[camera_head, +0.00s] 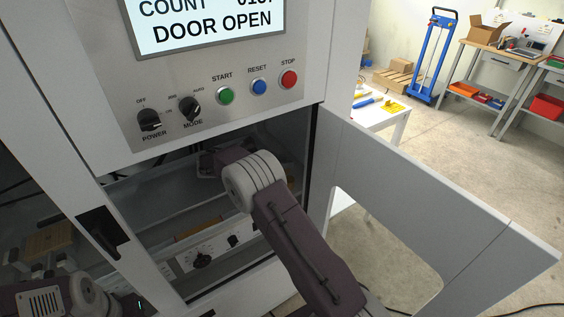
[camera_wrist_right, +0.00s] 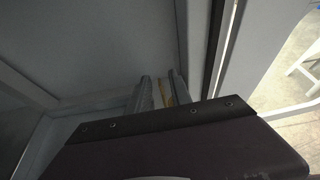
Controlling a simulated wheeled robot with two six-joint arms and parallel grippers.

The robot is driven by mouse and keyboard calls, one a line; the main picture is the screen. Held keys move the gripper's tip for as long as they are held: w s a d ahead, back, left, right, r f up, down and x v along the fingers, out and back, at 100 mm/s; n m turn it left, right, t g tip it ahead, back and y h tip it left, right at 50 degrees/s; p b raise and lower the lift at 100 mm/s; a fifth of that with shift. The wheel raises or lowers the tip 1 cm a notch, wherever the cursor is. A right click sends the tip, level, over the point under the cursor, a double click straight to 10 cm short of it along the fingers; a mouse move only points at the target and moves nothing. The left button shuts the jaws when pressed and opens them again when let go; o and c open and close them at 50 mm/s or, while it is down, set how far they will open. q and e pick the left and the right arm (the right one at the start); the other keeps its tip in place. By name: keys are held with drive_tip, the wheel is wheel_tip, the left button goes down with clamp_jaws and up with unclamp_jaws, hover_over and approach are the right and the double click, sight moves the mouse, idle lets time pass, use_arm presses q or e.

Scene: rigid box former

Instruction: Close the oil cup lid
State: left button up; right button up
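I cannot make out the oil cup or its lid in either view. My right arm reaches through the open doorway into the machine (camera_head: 217,106). My right gripper (camera_head: 208,163) is in the dim upper part of the bay, mostly hidden by its own wrist. In the right wrist view its two grey fingers (camera_wrist_right: 160,92) stand apart. A pale yellowish strip (camera_wrist_right: 171,92) shows between them; I cannot tell what it is or whether they touch it. My left arm is at the lower left of the head view, and its fingertips cannot be made out clearly.
The white door (camera_head: 440,215) stands open on the right, close to my right arm. The control panel (camera_head: 250,105) is above the opening and its screen reads DOOR OPEN. A lower panel with a knob (camera_head: 201,261) is inside. A blue hand truck (camera_head: 428,60) stands far behind.

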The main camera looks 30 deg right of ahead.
drive_tip(key=shift+c, duration=0.3)
clamp_jaws()
drive_tip(key=shift+w, duration=0.1)
idle(1.0)
